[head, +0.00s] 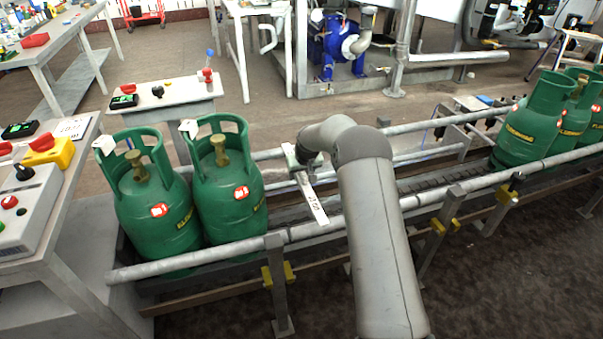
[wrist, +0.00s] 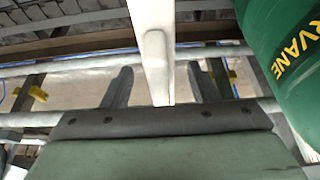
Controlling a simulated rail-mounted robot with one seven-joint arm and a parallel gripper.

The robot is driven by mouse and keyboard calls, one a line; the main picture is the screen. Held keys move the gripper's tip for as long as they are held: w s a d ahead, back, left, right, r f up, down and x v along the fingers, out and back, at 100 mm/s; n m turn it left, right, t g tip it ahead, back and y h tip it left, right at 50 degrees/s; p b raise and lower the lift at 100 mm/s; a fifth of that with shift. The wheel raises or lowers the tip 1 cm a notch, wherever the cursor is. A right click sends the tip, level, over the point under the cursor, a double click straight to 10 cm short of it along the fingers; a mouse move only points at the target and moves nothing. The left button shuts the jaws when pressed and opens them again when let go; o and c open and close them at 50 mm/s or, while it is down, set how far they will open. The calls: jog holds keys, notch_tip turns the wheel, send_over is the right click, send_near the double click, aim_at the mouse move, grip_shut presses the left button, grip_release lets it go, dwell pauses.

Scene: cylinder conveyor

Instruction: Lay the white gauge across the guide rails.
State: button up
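The white gauge (head: 314,203) is a long flat bar with dark marks near its near end. In the head view it runs from beneath my gripper (head: 303,168) towards the near guide rail (head: 220,250), its near end at about that rail. The far guide rail (head: 268,154) lies behind. In the wrist view the gauge (wrist: 150,25), with a raised grip strip, passes between my two fingers (wrist: 157,86). The fingers stand apart with a gap on each side of the gauge, so my gripper is open. Whether the gauge touches both rails I cannot tell.
Two green gas cylinders (head: 228,190) stand on the conveyor just left of the gauge; one (wrist: 285,50) is close in the wrist view. Several more (head: 532,122) stand at the right end. The conveyor between is clear. A control table (head: 30,250) is at left.

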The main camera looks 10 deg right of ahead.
jog(key=a+p+v, duration=0.1)
jog(key=p+v, duration=0.1)
jog(key=v, duration=1.5)
jog(key=shift+d+r, duration=0.3)
jog(key=shift+d, duration=0.2)
jog(key=s+a+r+g+p, duration=0.1)
jog(key=s+r+p, duration=0.4)
jog(key=s+r, duration=0.4)
jog(key=s+a+r+g+p, duration=0.1)
jog(key=s+r+p, duration=0.5)
jog(key=s, duration=0.5)
jog(key=s+r+g+p, duration=0.1)
jog(key=s+r+p, duration=0.1)
jog(key=s, duration=1)
jog(key=s+r+m+g+p, duration=0.1)
jog(key=s+r+p, duration=0.2)
jog(key=s, duration=1)
jog(key=shift+r+p, duration=0.25)
jog(key=shift+p, duration=0.15)
